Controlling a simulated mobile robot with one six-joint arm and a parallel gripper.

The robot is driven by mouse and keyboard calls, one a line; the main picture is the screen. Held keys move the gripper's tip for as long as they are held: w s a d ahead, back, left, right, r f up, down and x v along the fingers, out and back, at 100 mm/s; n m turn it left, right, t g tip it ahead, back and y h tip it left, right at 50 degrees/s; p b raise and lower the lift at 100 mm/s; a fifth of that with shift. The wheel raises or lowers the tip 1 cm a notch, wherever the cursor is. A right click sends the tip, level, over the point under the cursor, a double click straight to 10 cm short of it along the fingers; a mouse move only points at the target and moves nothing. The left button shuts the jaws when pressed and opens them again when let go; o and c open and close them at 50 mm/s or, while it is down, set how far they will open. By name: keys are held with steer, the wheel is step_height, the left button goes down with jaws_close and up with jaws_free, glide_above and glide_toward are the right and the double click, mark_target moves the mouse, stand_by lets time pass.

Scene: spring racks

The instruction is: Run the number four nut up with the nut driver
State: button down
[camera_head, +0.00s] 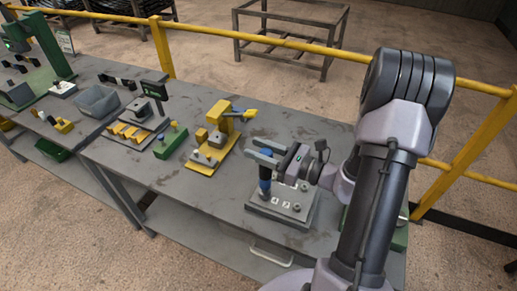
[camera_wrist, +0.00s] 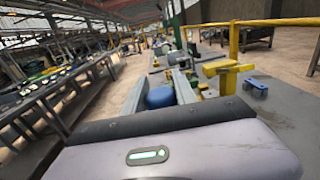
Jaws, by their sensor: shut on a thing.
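My gripper (camera_head: 260,151) is shut on the nut driver (camera_head: 264,187), which has a dark upper part and a blue band. The driver stands about upright over the left part of a grey plate (camera_head: 302,220) with studs, nuts and small white number labels. Its lower end is at or just above the plate; I cannot tell whether it sits on a nut. The labels are too small to read, so I cannot tell which nut is number four. In the wrist view the driver's round blue top (camera_wrist: 160,97) shows between my gripper's fingers (camera_wrist: 160,88).
The plate lies near the front edge of a grey bench (camera_head: 190,205). To its left stand a yellow fixture (camera_head: 206,163), a green block (camera_head: 171,143) and a grey bin (camera_head: 97,101). A yellow rail (camera_head: 300,46) runs behind. Bare bench top lies left of the plate.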

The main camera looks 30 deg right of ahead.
steer(key=shift+f+b, duration=0.5)
steer(key=shift+f, duration=0.1)
stand_by(1.5)
steer(key=shift+r, duration=0.1)
step_height(320, 180, up, 7)
steer(key=p, duration=0.5)
stand_by(1.2)
